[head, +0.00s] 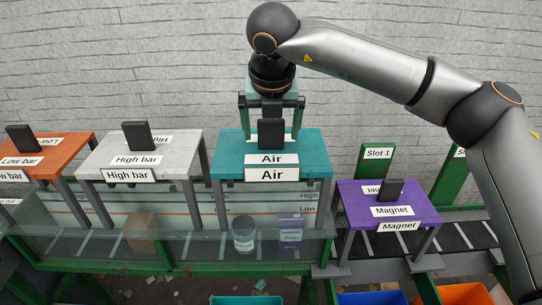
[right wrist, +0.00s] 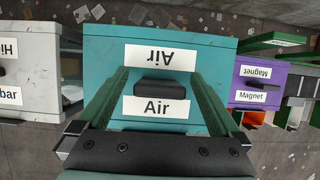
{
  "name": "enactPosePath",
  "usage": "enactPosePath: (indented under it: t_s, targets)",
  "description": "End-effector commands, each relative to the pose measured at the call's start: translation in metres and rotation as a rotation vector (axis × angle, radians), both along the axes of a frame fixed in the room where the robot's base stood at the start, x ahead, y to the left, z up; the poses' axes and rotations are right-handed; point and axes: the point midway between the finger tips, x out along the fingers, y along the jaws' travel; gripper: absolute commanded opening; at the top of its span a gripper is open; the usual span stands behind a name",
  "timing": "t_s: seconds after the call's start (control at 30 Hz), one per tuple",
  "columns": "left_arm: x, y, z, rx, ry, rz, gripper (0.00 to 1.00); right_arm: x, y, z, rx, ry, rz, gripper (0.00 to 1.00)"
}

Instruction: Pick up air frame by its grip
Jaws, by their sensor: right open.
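The air frame is a teal box-topped frame (head: 312,155) on grey legs, labelled "Air", standing over the belt in the middle of the head view. Its grip is a black upright block (head: 271,133) on the top. The teal top (right wrist: 210,60) and the black grip (right wrist: 162,88) also show in the right wrist view. My right gripper (head: 271,118) is open above the frame. Its two green fingers stand on either side of the grip, apart from it, in both views. Whether the fingertips touch the top cannot be told. My left gripper is not in view.
The grey "High bar" frame (head: 180,160) stands close at the left, with the orange "Low bar" frame (head: 62,150) beyond. The purple "Magnet" frame (head: 350,208) is at the right. A glass (head: 243,234) and a purple box (head: 290,232) stand under the air frame. A cardboard box (head: 140,230) is further left.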

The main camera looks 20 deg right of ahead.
Motion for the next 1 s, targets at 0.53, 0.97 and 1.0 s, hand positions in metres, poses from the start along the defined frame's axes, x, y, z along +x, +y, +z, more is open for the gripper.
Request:
enactPosePath:
  t_s: [0.53, 0.97, 1.0]
  targets:
    - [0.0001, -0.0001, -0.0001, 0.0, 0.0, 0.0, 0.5, 0.0001, 0.0, 0.0001, 0.001, 0.0, 0.0, 0.61]
    - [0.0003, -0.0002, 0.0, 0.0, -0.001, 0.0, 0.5, 0.0001, 0.0, 0.0004, 0.001, 0.0, 0.0, 0.12]
    - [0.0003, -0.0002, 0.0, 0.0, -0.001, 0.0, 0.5, 0.0001, 0.0, 0.0004, 0.001, 0.0, 0.0, 0.08]
